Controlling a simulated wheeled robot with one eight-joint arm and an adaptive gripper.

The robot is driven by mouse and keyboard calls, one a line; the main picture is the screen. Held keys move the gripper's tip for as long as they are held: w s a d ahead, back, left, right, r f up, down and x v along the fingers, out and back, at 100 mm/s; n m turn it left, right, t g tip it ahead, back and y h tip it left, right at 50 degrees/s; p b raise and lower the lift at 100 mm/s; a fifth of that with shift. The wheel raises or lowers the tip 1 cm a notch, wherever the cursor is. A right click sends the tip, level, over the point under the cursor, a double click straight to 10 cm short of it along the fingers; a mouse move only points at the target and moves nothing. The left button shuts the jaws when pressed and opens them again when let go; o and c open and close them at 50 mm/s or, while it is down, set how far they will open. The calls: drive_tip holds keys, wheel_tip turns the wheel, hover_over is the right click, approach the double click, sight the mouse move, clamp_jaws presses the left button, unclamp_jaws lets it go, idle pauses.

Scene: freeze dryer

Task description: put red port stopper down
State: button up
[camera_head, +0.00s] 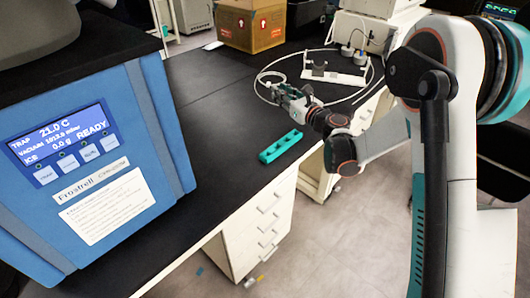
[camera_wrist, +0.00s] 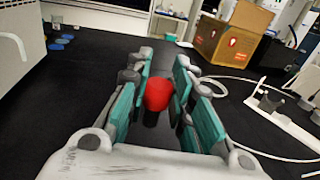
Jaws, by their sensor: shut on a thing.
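The red port stopper (camera_wrist: 159,94) shows in the wrist view between the two teal-padded fingers of my gripper (camera_wrist: 158,98). My gripper is shut on it. In the head view my gripper (camera_head: 283,92) is over the black bench top, toward its right side; the stopper cannot be made out there. In the wrist view the black bench top (camera_wrist: 85,100) lies beyond and below the fingers. I cannot tell whether the stopper touches the bench.
A teal block with holes (camera_head: 281,147) lies near the bench's front edge. The blue freeze dryer (camera_head: 160,130) stands at the left. A cardboard box (camera_head: 252,25) is at the back. A white stand (camera_head: 335,75) and a looped white cable lie right of my gripper. Bench between is clear.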

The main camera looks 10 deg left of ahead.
drive_tip(key=f+b, duration=0.1)
drive_tip(key=f, duration=0.4)
drive_tip(key=f+b, duration=0.2)
drive_tip(key=f, duration=0.2)
drive_tip(key=a+f+b, duration=0.1)
drive_tip(key=f+b, duration=0.1)
drive_tip(key=f, duration=0.3)
drive_tip(key=shift+f, duration=0.35)
drive_tip(key=shift+s+f+b, duration=0.1)
drive_tip(key=shift+f+b, duration=0.95)
drive_tip(key=shift+f, duration=1.6)
drive_tip(key=shift+f, duration=0.1)
drive_tip(key=o, duration=1)
drive_tip(key=shift+c, duration=0.2)
